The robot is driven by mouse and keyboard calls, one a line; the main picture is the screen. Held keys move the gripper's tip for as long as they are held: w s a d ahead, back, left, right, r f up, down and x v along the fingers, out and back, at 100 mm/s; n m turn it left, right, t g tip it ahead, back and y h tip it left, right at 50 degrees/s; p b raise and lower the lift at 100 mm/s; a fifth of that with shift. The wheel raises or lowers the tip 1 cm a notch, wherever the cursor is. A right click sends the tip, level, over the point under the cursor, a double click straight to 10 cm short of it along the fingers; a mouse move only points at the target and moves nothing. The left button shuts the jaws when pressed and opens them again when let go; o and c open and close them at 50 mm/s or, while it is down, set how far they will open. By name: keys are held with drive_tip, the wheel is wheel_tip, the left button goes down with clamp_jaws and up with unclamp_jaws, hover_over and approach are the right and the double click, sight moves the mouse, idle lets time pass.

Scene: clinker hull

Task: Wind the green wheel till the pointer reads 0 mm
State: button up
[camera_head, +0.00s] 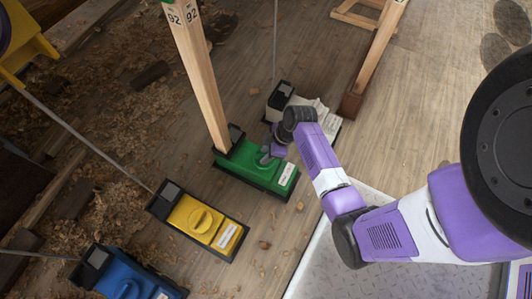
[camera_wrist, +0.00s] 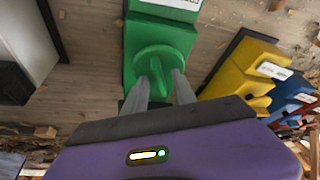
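The green wheel (camera_wrist: 157,60) is a round knob with a raised bar, on a green box (camera_wrist: 175,35) in the wrist view. In the head view the green box (camera_head: 258,172) stands on the plank floor at the foot of a wooden post. My gripper (camera_head: 270,153) is over the wheel there and hides most of it. In the wrist view my gripper's grey fingers (camera_wrist: 160,77) stand apart on either side of the wheel's bar, with a small gap seeming to show. Whether they touch it is unclear. No pointer or millimetre scale is readable.
A yellow box (camera_head: 205,222) with its own knob and a blue box (camera_head: 125,277) stand left of the green one. A white-and-black box (camera_head: 291,103) is behind my gripper. Wooden posts (camera_head: 203,80) rise nearby. Shavings litter the floor at left.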

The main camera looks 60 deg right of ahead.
drive_tip(key=shift+c, duration=0.4)
clamp_jaws()
drive_tip(key=shift+r+p, duration=0.15)
drive_tip(key=shift+p, duration=0.15)
drive_tip(key=shift+a+r+m+h+p, duration=0.15)
drive_tip(key=shift+m+h+p, duration=0.25)
drive_tip(key=shift+m+p, duration=0.65)
drive_tip(key=m+h+p, duration=0.1)
drive_tip(key=m+p, duration=0.2)
drive_tip(key=shift+a+m+p, duration=0.1)
drive_tip(key=shift+m+p, duration=0.15)
drive_tip(key=shift+p, duration=0.05)
drive_tip(key=m+h+p, duration=0.2)
drive_tip(key=m+p, duration=0.1)
drive_tip(key=m, duration=0.1)
drive_tip(key=shift+a, duration=0.1)
drive_tip(key=shift+f+m+h+p, duration=0.25)
drive_tip(key=shift+m+h+p, duration=0.3)
drive_tip(key=shift+m, duration=0.95)
